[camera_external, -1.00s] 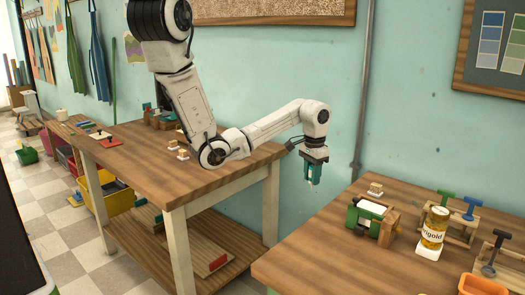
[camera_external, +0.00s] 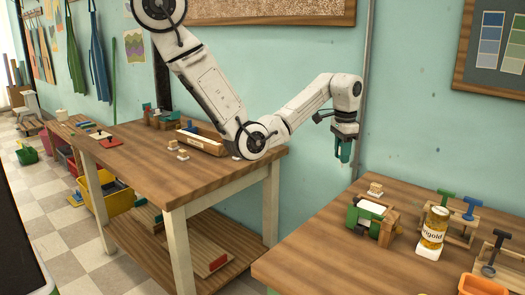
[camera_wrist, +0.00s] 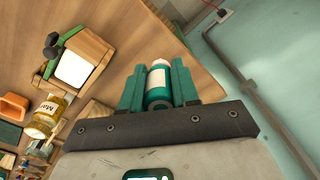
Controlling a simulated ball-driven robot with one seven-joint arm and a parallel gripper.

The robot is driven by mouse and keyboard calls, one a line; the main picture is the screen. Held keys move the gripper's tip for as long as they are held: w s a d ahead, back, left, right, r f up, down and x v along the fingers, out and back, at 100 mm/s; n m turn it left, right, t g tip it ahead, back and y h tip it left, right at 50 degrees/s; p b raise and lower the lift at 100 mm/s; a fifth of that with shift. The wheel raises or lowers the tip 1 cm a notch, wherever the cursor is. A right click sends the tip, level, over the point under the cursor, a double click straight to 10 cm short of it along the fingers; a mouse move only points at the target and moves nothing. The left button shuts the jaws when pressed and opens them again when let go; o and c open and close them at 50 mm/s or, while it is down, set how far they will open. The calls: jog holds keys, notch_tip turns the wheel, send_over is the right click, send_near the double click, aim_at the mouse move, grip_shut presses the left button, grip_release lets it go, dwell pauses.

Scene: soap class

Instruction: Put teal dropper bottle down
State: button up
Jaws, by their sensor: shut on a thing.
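The teal dropper bottle (camera_wrist: 159,84) shows in the wrist view between the two teal fingers of my gripper (camera_wrist: 158,88). It has a white top and a teal body with a pale band. My gripper is shut on it. In the external view my gripper (camera_external: 345,150) points down, in the air beside the back left corner of the right-hand table (camera_external: 320,250). The bottle is hard to tell from the teal fingers there.
On the right-hand table stand a green-and-wood soap mould (camera_external: 369,220) with a white block, a small stamp (camera_external: 375,190), a yellow labelled bottle (camera_external: 433,232), wooden clamps (camera_external: 470,215) and an orange tray (camera_external: 478,285). The table's front left is bare. Another wooden table (camera_external: 180,190) stands at left.

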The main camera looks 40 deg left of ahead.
jog(key=s+d+r+m+p, duration=0.2)
jog(key=s+d+m, duration=0.2)
jog(key=s+d, duration=0.5)
jog(key=w+d+f+b, duration=0.2)
jog(key=w+f+b, duration=0.1)
jog(key=w+b, duration=0.1)
jog(key=w+d+f+b, duration=0.3)
jog(key=w+b, duration=0.1)
jog(key=b, duration=0.1)
jog(key=w+d+f+b, duration=0.2)
jog(key=w+f+b, duration=0.2)
jog(key=shift+w+d+f+b, duration=0.1)
jog(key=shift+w+d+b, duration=0.15)
jog(key=shift+w+b, duration=0.05)
jog(key=shift+f, duration=1.6)
jog(key=shift+f, duration=0.2)
jog(key=o, duration=1)
